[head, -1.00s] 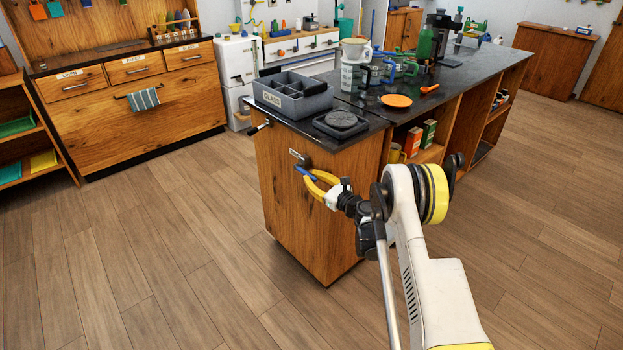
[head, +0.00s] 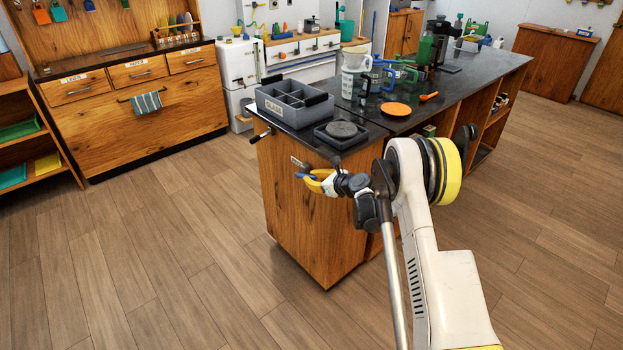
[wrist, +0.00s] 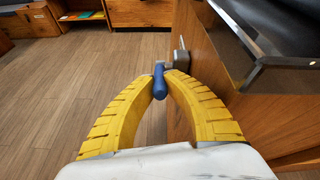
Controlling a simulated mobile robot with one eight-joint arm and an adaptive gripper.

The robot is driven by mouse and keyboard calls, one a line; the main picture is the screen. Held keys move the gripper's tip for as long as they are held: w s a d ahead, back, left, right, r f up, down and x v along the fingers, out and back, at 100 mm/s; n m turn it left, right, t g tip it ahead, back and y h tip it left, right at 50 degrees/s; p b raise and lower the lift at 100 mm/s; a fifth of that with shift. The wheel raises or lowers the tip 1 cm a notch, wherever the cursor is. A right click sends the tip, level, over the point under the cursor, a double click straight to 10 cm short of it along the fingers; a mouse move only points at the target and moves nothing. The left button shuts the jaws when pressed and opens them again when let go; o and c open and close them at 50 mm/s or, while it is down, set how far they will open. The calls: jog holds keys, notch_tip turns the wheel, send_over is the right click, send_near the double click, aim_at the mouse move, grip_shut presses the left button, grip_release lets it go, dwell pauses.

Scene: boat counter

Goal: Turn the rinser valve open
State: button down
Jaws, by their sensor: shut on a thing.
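The rinser valve has a blue lever handle (head: 306,176) on the wooden end panel of the counter, just below a small metal plate (head: 299,163). My gripper (head: 313,178) is at that panel with its yellow fingers shut on the blue handle. In the wrist view the blue handle (wrist: 160,84) sits between the fingertips of my gripper (wrist: 163,76). A grey metal mount (wrist: 180,58) joins it to the panel. In the head view the handle lies near level, and the fingers partly hide it.
A black square tray with a round pad (head: 342,131) sits on the counter corner above the valve. A grey divided box (head: 292,105) stands beside it. A dark handle (head: 262,135) sticks out from the counter's left edge. The wooden floor (head: 180,240) in front is clear.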

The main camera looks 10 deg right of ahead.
jog(key=c, duration=1.4)
grip_release()
jog(key=v, duration=1.2)
